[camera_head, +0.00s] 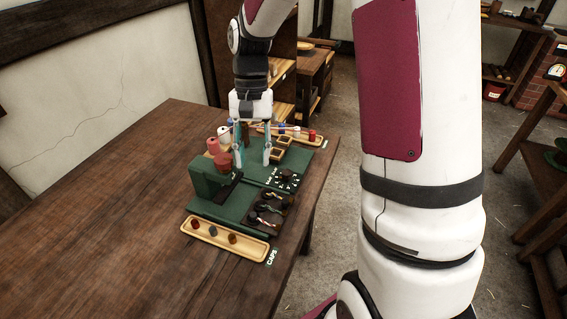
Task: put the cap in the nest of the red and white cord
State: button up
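A light wooden tray (246,250) labelled CAPS lies at the near end of the table. It holds a reddish cap (195,224), a grey-green cap (213,231) and a brownish-red cap (232,239). A dark holder (258,229) with short coloured cord pieces (271,207) sits just behind it, on the green board's right side. The cord colours and nests are too small to tell, so I cannot single out the red and white cord. My gripper (252,157) points down over the far part of the board, behind the caps tray. Its teal fingers are apart, with no held thing visible.
A green stand (209,181) with a red cylinder (223,161) rises from the board. Pink (212,146) and other spools stand behind it. Small wooden boxes (283,142) and a far spool tray (290,134) lie beyond a black marked panel (284,178). The table's left is clear.

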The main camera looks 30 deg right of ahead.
jog(key=s+a+r+n+t+h, duration=0.1)
jog(key=s+r+n+t, duration=0.2)
jog(key=s+r, duration=0.3)
jog(key=s+a+r+n+t+h, duration=0.1)
jog(key=s+r+n+t, duration=0.2)
jog(key=s+r, duration=0.4)
jog(key=s+t, duration=0.1)
jog(key=s, duration=0.6)
jog(key=shift+s+a+r+n, duration=0.2)
jog(key=shift+s+n, duration=0.1)
jog(key=shift+n, duration=0.1)
